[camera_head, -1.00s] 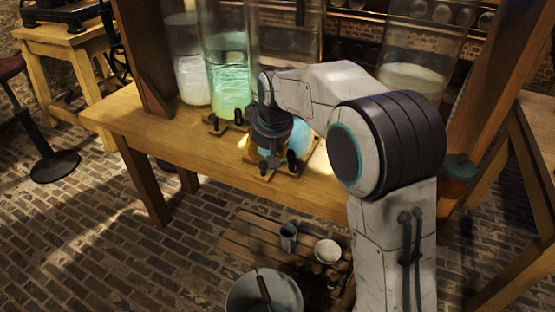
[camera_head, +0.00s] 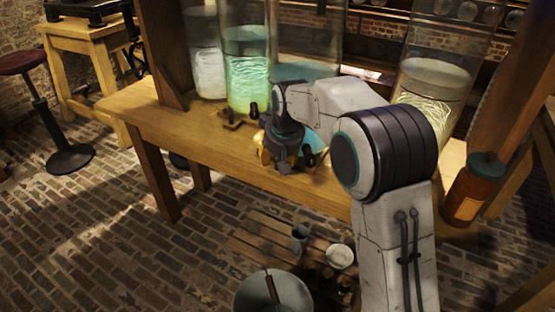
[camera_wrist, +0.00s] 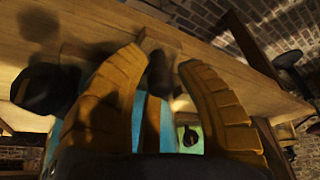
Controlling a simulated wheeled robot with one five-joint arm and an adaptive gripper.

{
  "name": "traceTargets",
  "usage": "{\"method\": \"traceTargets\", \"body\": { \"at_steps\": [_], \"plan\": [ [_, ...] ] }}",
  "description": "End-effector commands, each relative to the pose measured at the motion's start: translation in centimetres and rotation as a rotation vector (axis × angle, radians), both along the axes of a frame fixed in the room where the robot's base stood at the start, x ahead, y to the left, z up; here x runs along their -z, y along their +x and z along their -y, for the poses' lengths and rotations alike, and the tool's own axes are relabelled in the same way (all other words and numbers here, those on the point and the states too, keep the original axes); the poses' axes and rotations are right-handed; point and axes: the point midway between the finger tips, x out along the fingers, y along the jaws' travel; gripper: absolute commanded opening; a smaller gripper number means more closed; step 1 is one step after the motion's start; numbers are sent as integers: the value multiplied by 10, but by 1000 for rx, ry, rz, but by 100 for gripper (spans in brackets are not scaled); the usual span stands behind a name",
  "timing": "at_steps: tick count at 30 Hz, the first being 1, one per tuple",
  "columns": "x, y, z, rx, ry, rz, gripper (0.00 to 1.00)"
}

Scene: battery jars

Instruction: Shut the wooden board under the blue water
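The blue water (camera_head: 316,140) shows in a tall glass jar (camera_head: 308,45) on the wooden bench, mostly hidden behind my arm. A dark upright knob (camera_head: 308,157) stands at the bench edge in front of it. My gripper (camera_head: 266,156) is low at the bench front, beside this knob. In the wrist view my gripper (camera_wrist: 162,62) has its two yellow-brown fingers well apart. A dark rounded knob (camera_wrist: 159,72) shows between the fingertips, with a wooden piece (camera_wrist: 157,38) beyond it. I cannot tell whether the fingers touch either. The board's position is unclear.
A green-water jar (camera_head: 247,75) and a whitish jar (camera_head: 208,65) stand left on the bench (camera_head: 190,135). A large pale jar (camera_head: 432,85) and a brown lidded jar (camera_head: 474,190) are at right. A bucket (camera_head: 272,292) and a low slatted stand (camera_head: 270,235) are below.

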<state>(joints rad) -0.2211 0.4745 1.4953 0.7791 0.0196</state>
Motion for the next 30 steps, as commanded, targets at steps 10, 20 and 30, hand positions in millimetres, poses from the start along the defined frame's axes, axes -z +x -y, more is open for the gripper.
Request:
{"method": "traceTargets", "body": {
  "at_steps": [10,20,30],
  "plan": [
    [0,0,0,0,0,0,16],
    [-1,0,0,-1,0,3,0],
    [-9,17,8,4,-6,7,0]
  ]
}}
